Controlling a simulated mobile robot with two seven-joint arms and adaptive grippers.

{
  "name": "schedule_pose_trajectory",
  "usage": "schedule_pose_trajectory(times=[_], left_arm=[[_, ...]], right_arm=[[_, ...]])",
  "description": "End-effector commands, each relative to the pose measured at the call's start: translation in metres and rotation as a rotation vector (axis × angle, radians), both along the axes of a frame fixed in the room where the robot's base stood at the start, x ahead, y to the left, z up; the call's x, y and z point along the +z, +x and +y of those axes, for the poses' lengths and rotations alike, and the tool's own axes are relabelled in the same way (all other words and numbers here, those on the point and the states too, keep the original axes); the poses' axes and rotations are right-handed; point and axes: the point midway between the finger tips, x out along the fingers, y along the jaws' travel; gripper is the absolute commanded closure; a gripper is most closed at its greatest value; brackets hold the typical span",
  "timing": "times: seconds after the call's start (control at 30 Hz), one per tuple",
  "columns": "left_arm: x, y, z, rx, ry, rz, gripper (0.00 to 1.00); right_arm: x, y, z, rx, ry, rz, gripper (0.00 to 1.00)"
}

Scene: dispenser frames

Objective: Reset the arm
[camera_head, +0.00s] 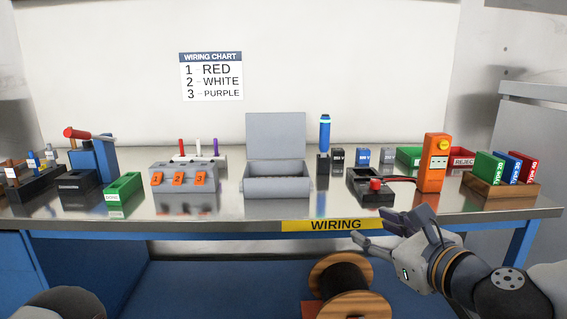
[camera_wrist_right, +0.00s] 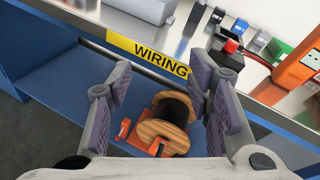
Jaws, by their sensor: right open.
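My right gripper (camera_head: 392,230) is open and empty in the head view. It is in front of the workbench's front edge, below and right of the yellow WIRING label (camera_head: 335,225). In the right wrist view its two padded fingers (camera_wrist_right: 160,90) stand wide apart, with a wooden cable spool (camera_wrist_right: 165,125) showing beyond the gap. Nothing is between the fingers. A dark rounded part of my left arm shows at the bottom left of the head view; the left gripper is not in view.
The metal workbench (camera_head: 225,215) carries a grey open-lid box (camera_head: 277,187), an orange tester (camera_head: 433,165), a red-button device (camera_head: 372,190), a green bin (camera_head: 124,193) and a card rack (camera_head: 500,190). The spool (camera_head: 350,300) is below the bench front. A wiring chart (camera_head: 211,77) hangs behind.

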Motion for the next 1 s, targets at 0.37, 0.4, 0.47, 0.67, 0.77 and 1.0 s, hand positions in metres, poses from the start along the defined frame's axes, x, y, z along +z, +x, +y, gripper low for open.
schedule_pose_trajectory(times=[0.37, 0.4, 0.47, 0.67, 0.77, 1.0], left_arm=[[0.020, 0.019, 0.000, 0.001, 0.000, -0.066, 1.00], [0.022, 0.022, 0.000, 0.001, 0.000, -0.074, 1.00], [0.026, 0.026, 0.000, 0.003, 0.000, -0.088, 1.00], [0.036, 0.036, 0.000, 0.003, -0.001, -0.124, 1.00], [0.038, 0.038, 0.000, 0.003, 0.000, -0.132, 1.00], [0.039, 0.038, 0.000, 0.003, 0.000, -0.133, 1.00]], right_arm=[[-0.242, -0.206, 0.060, 0.818, -0.929, 0.262, 0.54], [-0.262, -0.241, 0.054, 0.957, -1.026, 0.270, 0.54], [-0.286, -0.293, 0.040, 1.181, -1.162, 0.267, 0.54], [-0.314, -0.426, -0.028, 1.882, -1.435, 0.157, 0.54], [-0.313, -0.456, -0.051, 2.089, -1.472, 0.095, 0.54], [-0.312, -0.466, -0.060, 2.169, -1.479, 0.067, 0.54]])
